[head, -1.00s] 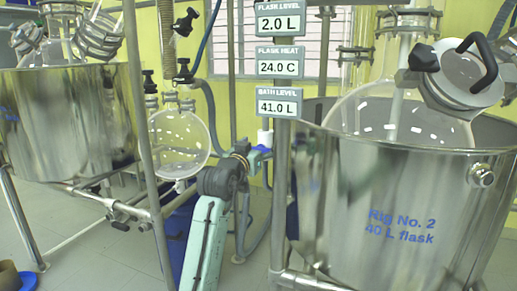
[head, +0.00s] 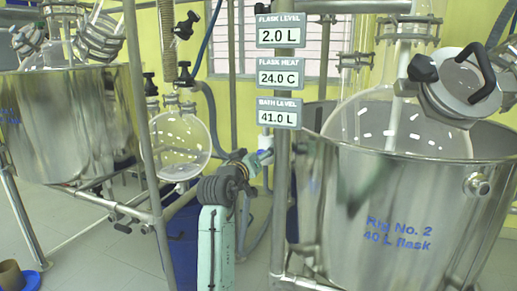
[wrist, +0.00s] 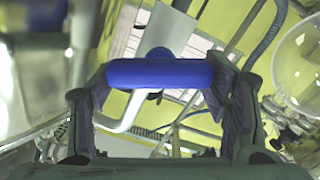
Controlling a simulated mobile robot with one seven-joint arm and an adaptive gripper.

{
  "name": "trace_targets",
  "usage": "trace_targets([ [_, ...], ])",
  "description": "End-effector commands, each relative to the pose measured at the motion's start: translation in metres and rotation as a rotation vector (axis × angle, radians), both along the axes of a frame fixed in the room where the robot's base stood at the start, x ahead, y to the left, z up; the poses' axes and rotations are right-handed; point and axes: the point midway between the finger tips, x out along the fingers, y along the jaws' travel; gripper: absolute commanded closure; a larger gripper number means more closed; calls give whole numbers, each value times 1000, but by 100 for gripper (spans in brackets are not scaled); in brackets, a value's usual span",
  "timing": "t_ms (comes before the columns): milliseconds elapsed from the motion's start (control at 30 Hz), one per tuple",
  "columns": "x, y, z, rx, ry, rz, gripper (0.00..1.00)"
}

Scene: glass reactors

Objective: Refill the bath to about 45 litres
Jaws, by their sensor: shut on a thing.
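The bath (head: 400,215) is a large open steel vessel at the right, marked "Rig No. 2, 40 L flask". A round glass flask (head: 385,125) sits inside it. The bath level display (head: 279,113) on the post reads 41.0 L. My gripper (head: 262,157) is left of the post, beside the bath. In the wrist view, my gripper's fingers are shut on a blue handle (wrist: 160,72), which lies crosswise between them. A white pipe shows behind the handle. The handle's valve body is mostly hidden.
Displays above read flask level 2.0 L (head: 279,37) and flask heat 24.0 C (head: 279,77). A second steel bath (head: 70,120) on a frame stands left, with a round glass receiver (head: 180,145) near my arm. The steel post (head: 280,200) is close to my gripper's right.

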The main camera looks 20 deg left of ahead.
Motion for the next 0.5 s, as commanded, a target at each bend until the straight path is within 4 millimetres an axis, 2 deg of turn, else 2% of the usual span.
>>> trace_targets([
  [500,0,3,0,-447,17,-1,58],
])
